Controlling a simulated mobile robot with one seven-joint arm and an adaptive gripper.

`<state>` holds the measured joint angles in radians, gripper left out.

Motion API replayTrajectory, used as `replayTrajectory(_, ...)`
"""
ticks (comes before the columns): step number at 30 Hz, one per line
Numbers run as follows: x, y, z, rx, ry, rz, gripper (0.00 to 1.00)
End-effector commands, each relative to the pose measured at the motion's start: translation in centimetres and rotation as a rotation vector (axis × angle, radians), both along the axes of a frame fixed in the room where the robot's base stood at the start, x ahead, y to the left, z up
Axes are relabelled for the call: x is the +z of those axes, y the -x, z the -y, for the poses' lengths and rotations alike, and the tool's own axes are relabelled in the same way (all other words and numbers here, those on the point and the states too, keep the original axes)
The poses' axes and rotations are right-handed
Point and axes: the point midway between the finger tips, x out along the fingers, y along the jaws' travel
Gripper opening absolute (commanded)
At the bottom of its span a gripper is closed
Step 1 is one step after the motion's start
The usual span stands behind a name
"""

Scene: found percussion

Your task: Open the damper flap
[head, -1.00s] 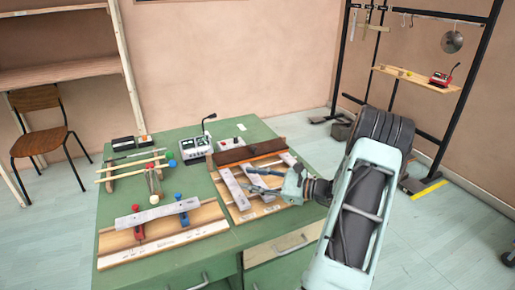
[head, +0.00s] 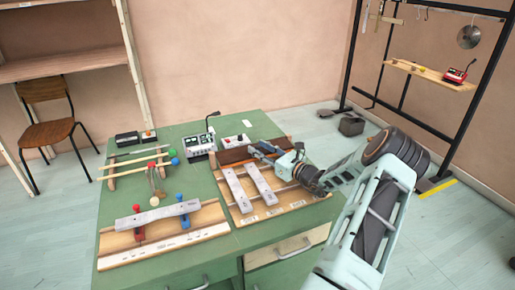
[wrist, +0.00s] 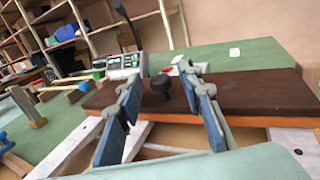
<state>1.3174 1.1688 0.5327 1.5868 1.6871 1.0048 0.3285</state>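The damper flap (head: 234,155) is a dark brown board with an orange front edge. In the wrist view the flap (wrist: 245,92) carries a black round knob (wrist: 160,88) on top. My gripper (head: 263,151) is over the right part of the flap in the head view. Its two blue-padded fingers are spread, with the knob showing in the gap between them. I cannot tell how near the fingertips are to the knob. The gripper hides part of the flap.
A grey control box with a gooseneck microphone (head: 199,146) and a small red-and-white box (head: 236,142) stand close behind the flap. To the left are a stick rack (head: 137,160) and a second bar instrument (head: 160,233). The green tabletop (head: 205,188) is bare between them.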

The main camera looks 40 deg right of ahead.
Motion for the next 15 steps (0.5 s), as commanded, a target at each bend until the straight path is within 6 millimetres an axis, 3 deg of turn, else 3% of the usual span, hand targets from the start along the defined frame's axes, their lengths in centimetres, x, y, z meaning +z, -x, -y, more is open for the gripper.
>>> replayTrajectory(4, -0.01, -1.05, -0.19, 0.001, 0.001, 0.0, 0.34)
replayTrajectory(12, 0.0, -1.2, -0.2, 0.0, 0.001, 0.0, 0.34)
replayTrajectory(15, 0.0, -1.19, -0.21, 0.0, 0.001, 0.0, 0.24)
